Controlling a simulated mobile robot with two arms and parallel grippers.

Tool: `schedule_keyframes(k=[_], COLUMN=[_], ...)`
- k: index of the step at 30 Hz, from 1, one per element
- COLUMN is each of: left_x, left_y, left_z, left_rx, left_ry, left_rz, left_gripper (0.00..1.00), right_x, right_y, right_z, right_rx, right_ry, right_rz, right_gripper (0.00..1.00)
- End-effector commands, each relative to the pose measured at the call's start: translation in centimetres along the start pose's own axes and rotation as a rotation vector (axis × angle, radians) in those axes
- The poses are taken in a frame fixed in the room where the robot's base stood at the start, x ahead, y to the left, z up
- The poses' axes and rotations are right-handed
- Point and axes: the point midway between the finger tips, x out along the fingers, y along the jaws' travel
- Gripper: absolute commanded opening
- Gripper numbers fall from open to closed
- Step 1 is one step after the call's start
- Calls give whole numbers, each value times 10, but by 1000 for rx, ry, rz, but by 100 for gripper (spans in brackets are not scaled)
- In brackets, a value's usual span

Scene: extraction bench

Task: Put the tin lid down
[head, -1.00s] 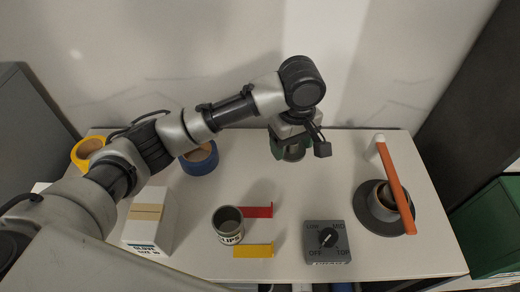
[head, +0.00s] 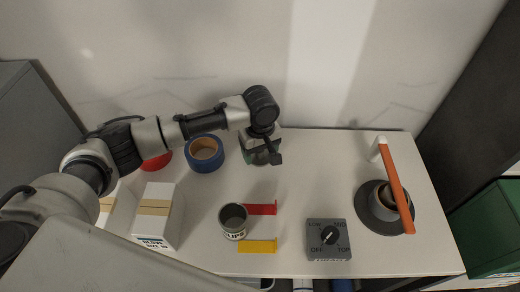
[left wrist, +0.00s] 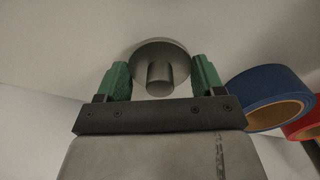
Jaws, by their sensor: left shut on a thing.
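The tin lid (left wrist: 143,56) is a grey disc with a round knob, seen between the green fingers in the left wrist view. My left gripper (left wrist: 160,82) is shut on it. In the head view my left gripper (head: 262,157) is over the back middle of the bench, right of the blue tape roll. I cannot tell whether the lid touches the bench top. The open grey tin (head: 234,229), labelled in part "LIPS", stands upright at the front middle, away from the gripper. My right gripper is not in view.
The blue tape roll (head: 219,160) and a red roll (head: 157,163) lie at the back left. A white box (head: 165,225), red (head: 262,209) and yellow (head: 258,247) strips, a dial box (head: 329,252) and a round dark base (head: 375,225) under an orange bar (head: 395,185) occupy the rest. Bench right of the gripper is clear.

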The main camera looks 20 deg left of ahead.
Motion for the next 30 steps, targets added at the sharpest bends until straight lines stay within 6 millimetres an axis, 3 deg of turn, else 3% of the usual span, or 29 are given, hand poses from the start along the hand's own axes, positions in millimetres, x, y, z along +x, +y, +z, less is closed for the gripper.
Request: schedule_keyframes(k=[8,9,13,23,30], left_x=[2,2,2,0,-39], left_y=[0,0,0,0,1], left_z=[1,0,0,0,0], left_rx=[0,1,0,0,1], left_ry=[-2,-1,-1,2,1], left_rz=[0,0,0,2,5], left_gripper=[46,74,93,93,93], right_x=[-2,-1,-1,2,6], right_y=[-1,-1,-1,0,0], right_z=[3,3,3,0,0], right_rx=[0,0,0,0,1], right_ry=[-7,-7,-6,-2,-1], right_rz=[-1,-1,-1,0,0], right_gripper=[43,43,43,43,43])
